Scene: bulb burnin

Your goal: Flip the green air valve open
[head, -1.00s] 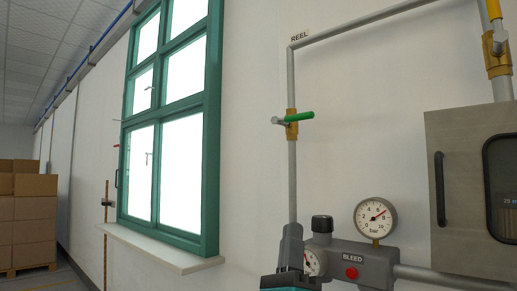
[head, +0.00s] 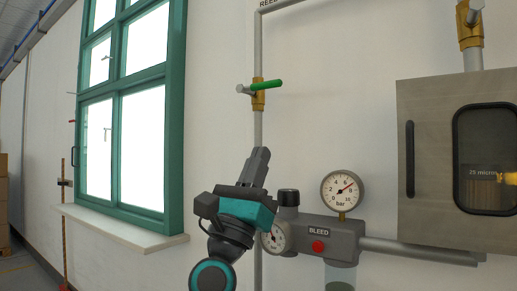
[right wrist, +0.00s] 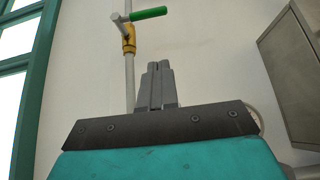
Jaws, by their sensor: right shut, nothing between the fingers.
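The green air valve handle (head: 266,84) sits on a brass valve body (head: 258,98) on the vertical grey pipe at the wall. The handle points sideways to the right, across the pipe. It also shows in the right wrist view (right wrist: 149,14), above and a little left of my fingers. My right gripper (head: 262,152) points up, below the valve and apart from it. Its fingers are shut together and empty in the right wrist view (right wrist: 158,66). My left gripper is not in view.
A grey regulator block with a red BLEED button (head: 318,246) and a pressure gauge (head: 342,190) stands right of my gripper. A metal cabinet (head: 430,130) is at the right. A green-framed window (head: 174,110) is at the left. The wall between window and pipe is clear.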

